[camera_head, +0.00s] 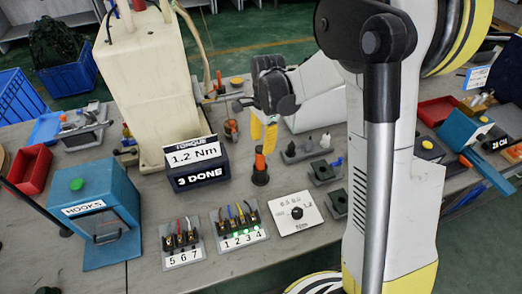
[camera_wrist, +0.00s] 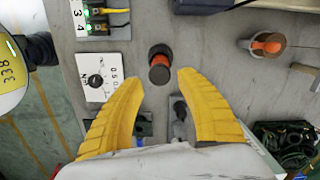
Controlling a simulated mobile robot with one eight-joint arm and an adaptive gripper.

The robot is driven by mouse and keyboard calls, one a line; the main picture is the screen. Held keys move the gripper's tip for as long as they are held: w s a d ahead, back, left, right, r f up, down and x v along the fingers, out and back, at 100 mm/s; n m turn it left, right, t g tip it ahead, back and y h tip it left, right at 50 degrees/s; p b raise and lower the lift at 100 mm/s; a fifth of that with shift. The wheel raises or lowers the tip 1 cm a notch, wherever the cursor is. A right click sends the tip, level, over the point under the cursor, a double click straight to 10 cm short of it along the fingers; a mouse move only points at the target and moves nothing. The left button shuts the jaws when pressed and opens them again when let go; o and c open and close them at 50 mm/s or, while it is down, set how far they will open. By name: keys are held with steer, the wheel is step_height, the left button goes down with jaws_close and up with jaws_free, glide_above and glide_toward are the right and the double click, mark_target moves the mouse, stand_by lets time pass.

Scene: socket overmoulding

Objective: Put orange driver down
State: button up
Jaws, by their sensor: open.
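In the wrist view, a dark round piece with an orange-red end (camera_wrist: 159,62), which looks like this driver, lies just beyond my fingertips. My gripper (camera_head: 263,130) has yellow fingers and is above and behind the driver in the head view. In the wrist view, my gripper (camera_wrist: 159,77) is open, with a wide, empty gap between the fingertips. I see no contact with the driver. Its lower part is hidden in the base.
The torque box (camera_head: 198,168) reading 1.2 Nm stands left of the driver. Numbered connector blocks (camera_head: 240,238) and a white dial plate (camera_head: 296,213) lie in front. Grey fixtures (camera_head: 308,150) stand to the right. A blue hooks box (camera_head: 95,210) is at the left.

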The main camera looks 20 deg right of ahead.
step_height(320, 180, up, 2)
steer(key=shift+d+r, duration=0.1)
steer(key=shift+r, duration=0.1)
steer(key=s+r+n+t, duration=0.3)
steer(key=s+r+n, duration=0.4)
steer(key=s+n, duration=0.1)
steer(key=s+r+n+t, duration=0.4)
steer(key=s+r+n, duration=0.2)
steer(key=s, duration=0.5)
steer(key=shift+a+r+n+h, duration=0.35)
steer(key=shift+a+n+h, duration=0.05)
steer(key=shift+n, duration=0.5)
